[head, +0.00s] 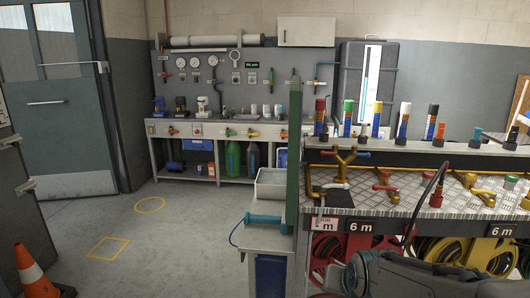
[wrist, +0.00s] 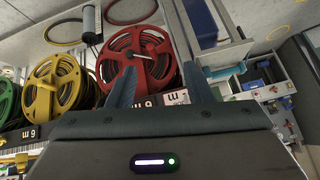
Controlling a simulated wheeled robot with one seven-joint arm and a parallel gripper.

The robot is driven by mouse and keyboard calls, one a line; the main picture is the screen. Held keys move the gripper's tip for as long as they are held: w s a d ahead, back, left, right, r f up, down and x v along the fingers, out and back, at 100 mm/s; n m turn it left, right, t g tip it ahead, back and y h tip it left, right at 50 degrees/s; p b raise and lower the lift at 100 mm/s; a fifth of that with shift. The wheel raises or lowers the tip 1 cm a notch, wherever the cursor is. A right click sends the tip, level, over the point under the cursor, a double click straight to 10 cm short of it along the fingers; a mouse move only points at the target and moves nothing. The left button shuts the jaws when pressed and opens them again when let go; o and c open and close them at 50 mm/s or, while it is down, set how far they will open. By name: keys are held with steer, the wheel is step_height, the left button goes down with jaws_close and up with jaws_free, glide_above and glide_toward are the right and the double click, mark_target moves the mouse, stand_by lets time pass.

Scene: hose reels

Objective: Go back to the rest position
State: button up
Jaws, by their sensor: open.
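My gripper (wrist: 158,76) shows in the wrist view, its two dark fingers spread apart with nothing between them. Beyond the fingers is a red hose reel (wrist: 137,60). The wrist view is tilted, and the label under the reel appears upside down. In the head view, a dark grey part of my arm reaches in at the bottom right, in front of the reels under the bench. My fingertips cannot be made out there.
A metal-topped bench (head: 395,205) with brass fittings stands at right, close to my arm. A green post (head: 293,170) rises at its left end. A traffic cone (head: 30,270) stands at bottom left. The floor (head: 150,240) between is mostly clear.

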steer(key=s+a+r+n+g+p, duration=0.2)
steer(key=s+r+n+g+p, duration=0.1)
steer(key=s+r+p, duration=0.6)
steer(key=s+r+g, duration=0.1)
steer(key=s+r, duration=0.2)
steer(key=shift+p, duration=0.3)
steer(key=shift+s, duration=0.1)
stand_by(0.7)
steer(key=shift+c, duration=1.2)
steer(key=shift+d, duration=0.15)
